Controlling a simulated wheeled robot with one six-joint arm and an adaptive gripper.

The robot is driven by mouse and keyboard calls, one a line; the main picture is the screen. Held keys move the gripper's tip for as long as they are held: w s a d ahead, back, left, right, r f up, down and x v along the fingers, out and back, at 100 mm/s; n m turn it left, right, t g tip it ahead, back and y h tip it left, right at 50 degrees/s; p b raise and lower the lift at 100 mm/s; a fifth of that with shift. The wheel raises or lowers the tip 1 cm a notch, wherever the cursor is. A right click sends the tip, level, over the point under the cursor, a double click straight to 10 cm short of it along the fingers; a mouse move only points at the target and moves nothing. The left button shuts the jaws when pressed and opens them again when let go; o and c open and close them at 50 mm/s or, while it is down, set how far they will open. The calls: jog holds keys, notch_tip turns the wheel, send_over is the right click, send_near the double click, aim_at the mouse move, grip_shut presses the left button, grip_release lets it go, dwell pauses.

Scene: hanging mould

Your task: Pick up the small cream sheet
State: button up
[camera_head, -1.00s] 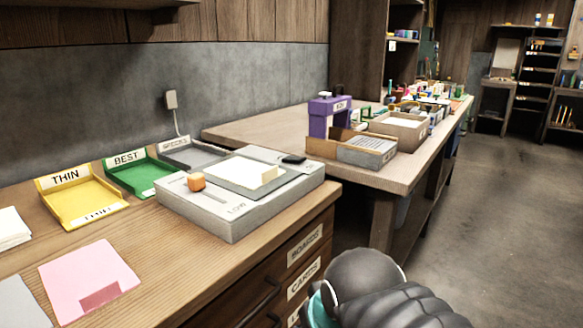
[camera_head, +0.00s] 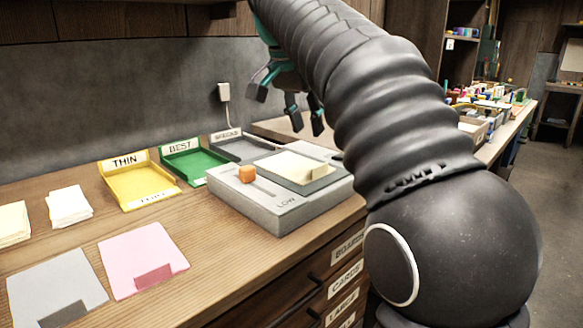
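Other cream sheets lie in a stack (camera_head: 12,222) at the far left, partly cut off by the picture edge. My gripper (camera_head: 289,107) hangs in the air above and behind the device, with its dark fingers spread apart and nothing seen between them. My arm hides the area to the right of the device.
An orange knob (camera_head: 247,174) sits on the device. Yellow THIN (camera_head: 145,190), green BEST (camera_head: 187,163) and grey (camera_head: 240,150) trays line the back. A white stack (camera_head: 69,205), a pink sheet (camera_head: 142,258) and a grey sheet (camera_head: 55,290) lie left. Bare wood (camera_head: 215,265) shows in front.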

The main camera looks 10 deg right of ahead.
jog(key=w+a+r+m, duration=0.1)
jog(key=w+m, duration=0.1)
send_over(317, 167)
jog(key=a, duration=0.2)
jog(key=f, duration=0.7)
jog(key=shift+s+a+f, duration=0.15)
jog(key=shift+s+f, duration=0.1)
jog(key=shift+s, duration=0.15)
jog(key=shift+s+d+x, duration=0.15)
jog(key=shift+d+x, duration=0.05)
jog(key=shift+x, duration=1.15)
jog(key=shift+s+d+x, duration=0.15)
jog(key=shift+x, duration=1.15)
grip_shut()
